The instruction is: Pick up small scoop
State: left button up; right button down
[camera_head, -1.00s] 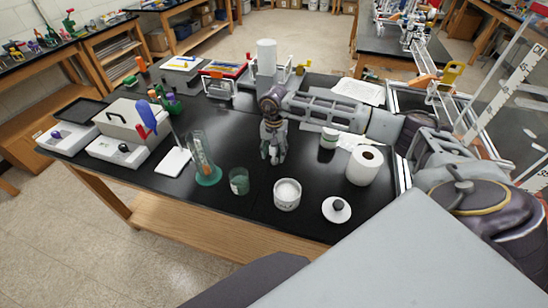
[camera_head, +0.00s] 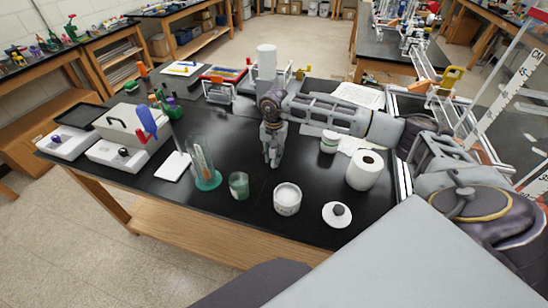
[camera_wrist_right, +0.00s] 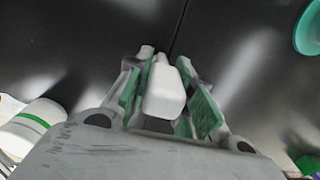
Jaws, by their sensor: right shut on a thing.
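My right gripper (camera_head: 273,155) points down at the black table, behind the white jar and right of the glass cylinder. In the right wrist view its green-padded fingers (camera_wrist_right: 166,98) are shut on a white, smooth, rounded-edged piece (camera_wrist_right: 163,88), which looks like part of the small scoop. The rest of the scoop is not distinguishable. In the head view the fingers hide it, and whether it touches the table cannot be told. My left gripper is not in view.
The open white jar (camera_head: 287,199), its lid (camera_head: 337,215), a green beaker (camera_head: 239,186) and a glass cylinder (camera_head: 203,165) stand in front. A paper roll (camera_head: 364,170) and a green-banded jar (camera_head: 329,142) stand right.

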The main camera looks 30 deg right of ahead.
notch_tip(320, 180, up, 9)
jog(key=shift+b, duration=0.85)
